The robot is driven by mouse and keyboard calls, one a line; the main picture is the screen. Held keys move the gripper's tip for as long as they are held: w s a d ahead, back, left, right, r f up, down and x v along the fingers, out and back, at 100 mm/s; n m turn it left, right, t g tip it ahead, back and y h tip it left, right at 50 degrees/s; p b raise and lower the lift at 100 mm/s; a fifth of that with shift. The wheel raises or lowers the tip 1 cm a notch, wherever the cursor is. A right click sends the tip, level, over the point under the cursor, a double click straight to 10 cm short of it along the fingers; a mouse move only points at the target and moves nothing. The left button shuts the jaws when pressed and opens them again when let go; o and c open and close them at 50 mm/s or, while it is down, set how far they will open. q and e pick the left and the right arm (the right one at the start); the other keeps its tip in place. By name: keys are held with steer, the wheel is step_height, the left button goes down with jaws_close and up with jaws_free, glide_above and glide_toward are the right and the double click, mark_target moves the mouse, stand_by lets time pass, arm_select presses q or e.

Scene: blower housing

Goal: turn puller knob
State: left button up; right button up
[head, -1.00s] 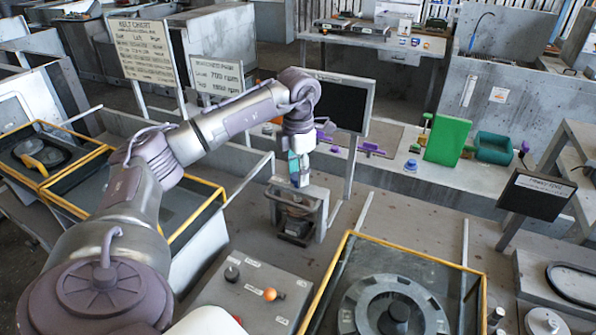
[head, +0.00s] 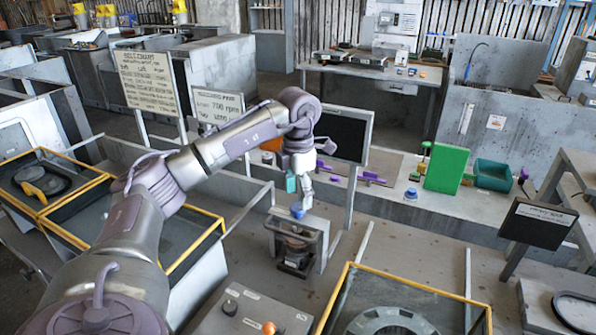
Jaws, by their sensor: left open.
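A small blue knob (head: 298,211) shows at the top of a small grey frame stand (head: 314,238) near the middle of the head view. I take it to be the puller knob. A dark round part sits inside the stand below it. My left gripper (head: 300,200) points down over the stand, with its fingertips at or just above the knob. It is open. The fingers are small in the picture, and I cannot tell whether they touch the knob. My right gripper is not in view.
A black screen (head: 342,136) on a post stands close behind the gripper. A yellow-rimmed tray (head: 470,300) with a grey ring lies front right. A control box (head: 245,310) with knobs is front centre. A green block (head: 447,168) stands on the bench behind.

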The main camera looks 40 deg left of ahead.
mark_target(298, 207)
arm_select(q)
step_height(298, 207, up, 9)
stand_by(0.3)
stand_by(0.5)
